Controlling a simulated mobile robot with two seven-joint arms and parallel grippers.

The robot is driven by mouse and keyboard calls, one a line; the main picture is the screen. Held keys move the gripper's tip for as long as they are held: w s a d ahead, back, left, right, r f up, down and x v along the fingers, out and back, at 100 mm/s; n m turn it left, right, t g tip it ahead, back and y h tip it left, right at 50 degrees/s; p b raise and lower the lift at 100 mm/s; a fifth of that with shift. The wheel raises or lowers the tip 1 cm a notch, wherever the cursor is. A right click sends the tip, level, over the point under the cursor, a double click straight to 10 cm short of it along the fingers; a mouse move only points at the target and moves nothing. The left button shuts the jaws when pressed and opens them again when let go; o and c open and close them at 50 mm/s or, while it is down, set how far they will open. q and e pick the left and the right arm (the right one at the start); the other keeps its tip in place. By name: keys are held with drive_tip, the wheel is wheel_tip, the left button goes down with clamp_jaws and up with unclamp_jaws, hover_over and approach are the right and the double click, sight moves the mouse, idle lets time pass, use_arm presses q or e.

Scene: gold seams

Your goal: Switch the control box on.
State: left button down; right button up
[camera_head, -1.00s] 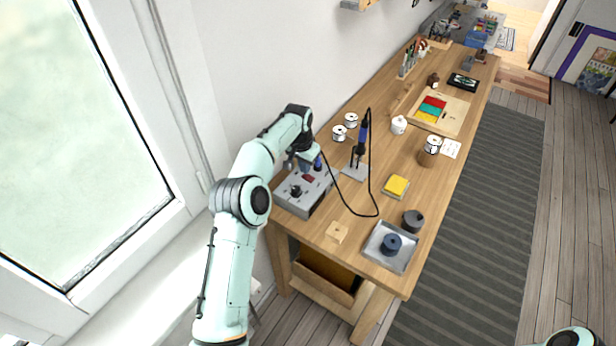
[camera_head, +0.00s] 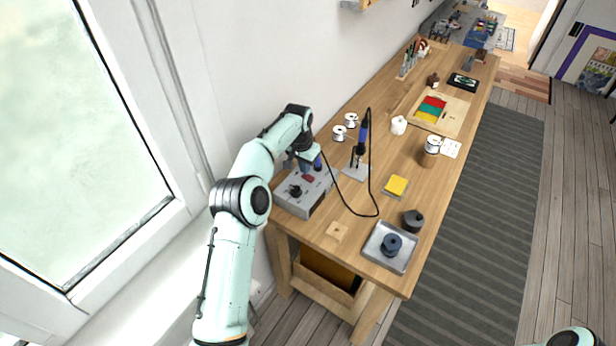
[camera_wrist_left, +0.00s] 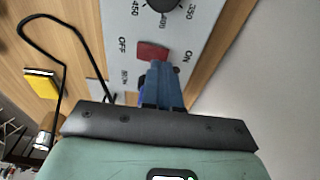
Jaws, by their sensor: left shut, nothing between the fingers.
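The grey control box (camera_head: 308,200) stands at the near left end of the wooden bench, with a black dial on top. In the left wrist view its face (camera_wrist_left: 112,14) carries OFF and ON labels, a red rocker switch (camera_wrist_left: 151,50) and the black dial (camera_wrist_left: 163,4). My left gripper (camera_head: 304,170) is over the box. Its blue fingers (camera_wrist_left: 157,68) are shut and empty, with the tips at the rocker's edge near the ON side. They partly cover the rocker, so I cannot tell its tilt or whether they touch it. My right gripper is out of view.
A soldering iron in its stand (camera_head: 360,150) is right beside the box, its black cable looping over the bench. A metal tray (camera_head: 377,257) with a blue spool, a yellow sponge (camera_head: 396,186) and a dark round pot (camera_head: 413,220) lie to the right. A wall borders the left.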

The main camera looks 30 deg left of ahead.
sight(305, 176)
use_arm(q)
drive_tip(key=shift+f, duration=0.85)
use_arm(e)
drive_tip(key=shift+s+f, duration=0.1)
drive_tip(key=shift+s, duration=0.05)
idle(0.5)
use_arm(q)
drive_tip(key=shift+r+p, duration=0.35)
drive_tip(key=shift+r, duration=1)
drive_tip(key=shift+w+r, duration=0.1)
drive_tip(key=shift+r, duration=2.1)
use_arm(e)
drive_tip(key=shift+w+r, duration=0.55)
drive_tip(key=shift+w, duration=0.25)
use_arm(q)
drive_tip(key=shift+f, duration=0.1)
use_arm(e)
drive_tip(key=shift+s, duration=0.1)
